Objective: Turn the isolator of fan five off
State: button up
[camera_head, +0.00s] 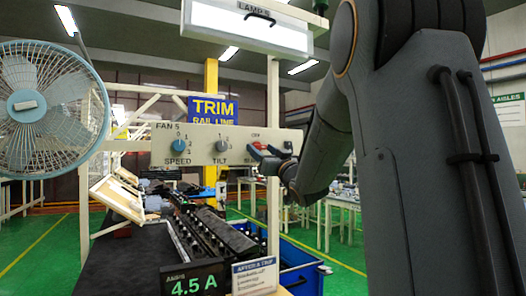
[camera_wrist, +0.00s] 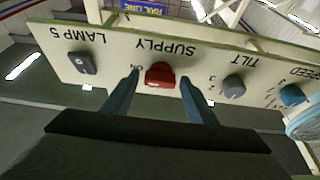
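In the wrist view, which is upside down, the red SUPPLY knob (camera_wrist: 160,76) sits between the two fingers of my gripper (camera_wrist: 160,82). The fingers are apart, one on each side of the knob, with a narrow gap showing at each side. In the head view my gripper (camera_head: 266,152) covers most of the knob. The fan (camera_head: 45,108) stands at the left.
A grey LAMP 5 switch (camera_wrist: 82,63) sits beside the SUPPLY knob. A display (camera_head: 193,284) reads 4.5 A, next to an "AFTER A TRIP" card (camera_head: 255,275). A lit lamp (camera_head: 250,24) hangs above the panel. A blue bin (camera_head: 300,270) stands below.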

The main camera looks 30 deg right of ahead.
jog(key=c, duration=0.8)
jog(key=shift+n+y+b, duration=0.4)
jog(key=shift+n+b, duration=0.1)
jog(key=shift+n, duration=0.1)
jog(key=n+b, duration=0.1)
jog(key=n+y+b, duration=0.1)
jog(key=n, duration=0.1)
jog(key=shift+d+f+y, duration=0.1)
jog(key=shift+d+y, duration=0.1)
jog(key=shift+y, duration=0.1)
jog(key=n+g+y+b, duration=0.1)
jog(key=n, duration=0.3)
jog(key=n+g+y+b, duration=0.1)
jog(key=n+y, duration=0.1)
jog(key=n, duration=0.2)
jog(key=n+g+y+b, duration=0.1)
jog(key=n, duration=0.3)
jog(key=shift+d+r+g, duration=0.3)
jog(key=shift+r, duration=0.05)
jog(key=n, duration=0.2)
jog(key=n+g, duration=0.1)
jog(key=n, duration=0.1)
jog(key=n+g, duration=0.1)
jog(key=n, duration=0.1)
jog(key=shift+r, duration=0.25)
